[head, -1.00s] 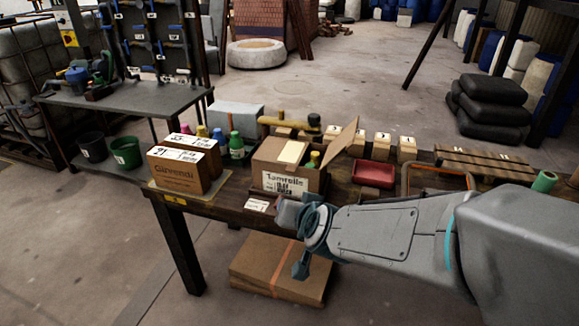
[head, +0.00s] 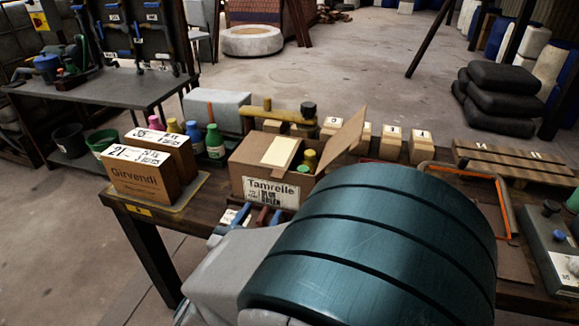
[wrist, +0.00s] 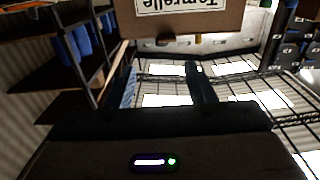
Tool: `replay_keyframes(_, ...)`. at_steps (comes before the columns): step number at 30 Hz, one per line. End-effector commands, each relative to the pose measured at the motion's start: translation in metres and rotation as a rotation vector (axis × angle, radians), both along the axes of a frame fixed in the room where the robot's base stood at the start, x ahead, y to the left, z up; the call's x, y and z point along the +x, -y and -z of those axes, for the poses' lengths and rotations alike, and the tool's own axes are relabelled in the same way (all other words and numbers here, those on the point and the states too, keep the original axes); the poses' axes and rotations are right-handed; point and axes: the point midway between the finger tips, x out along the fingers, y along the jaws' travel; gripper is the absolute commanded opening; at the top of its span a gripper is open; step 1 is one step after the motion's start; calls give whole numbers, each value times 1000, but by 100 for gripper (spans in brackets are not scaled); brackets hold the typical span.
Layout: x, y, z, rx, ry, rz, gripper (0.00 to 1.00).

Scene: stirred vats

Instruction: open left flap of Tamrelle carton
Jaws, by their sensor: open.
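The Tamrelle carton (head: 245,182) stands on the workbench, its white label facing me. Its right flap (head: 348,132) stands up and leans outward. Its left flap (head: 254,151) lies flat over the left part of the top, beside a pale strip (head: 281,152). In the wrist view the carton (wrist: 224,14) appears upside down at the top edge. My gripper (wrist: 166,82) is open and empty, its dark fingers apart from the carton.
The Girvendi box (head: 145,175) and another box stand left of the carton, with several bottles (head: 214,140) between. Blue and red handles (head: 262,217) show in front of it. Wooden blocks (head: 391,140) stand behind right. An orange-edged frame (head: 480,185) lies farther right.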

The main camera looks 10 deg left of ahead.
Motion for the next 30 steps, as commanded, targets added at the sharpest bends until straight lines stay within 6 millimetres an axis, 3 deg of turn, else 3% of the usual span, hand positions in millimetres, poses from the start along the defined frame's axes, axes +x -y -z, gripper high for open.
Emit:
replay_keyframes(5,24,-7,1,0,-1,-24,49)
replay_keyframes(12,76,-2,2,0,0,-25,49)
replay_keyframes(18,108,1,1,1,-2,-25,49)
replay_keyframes(24,121,2,1,1,-3,-25,49)
replay_keyframes(30,123,2,0,0,-2,-26,49)
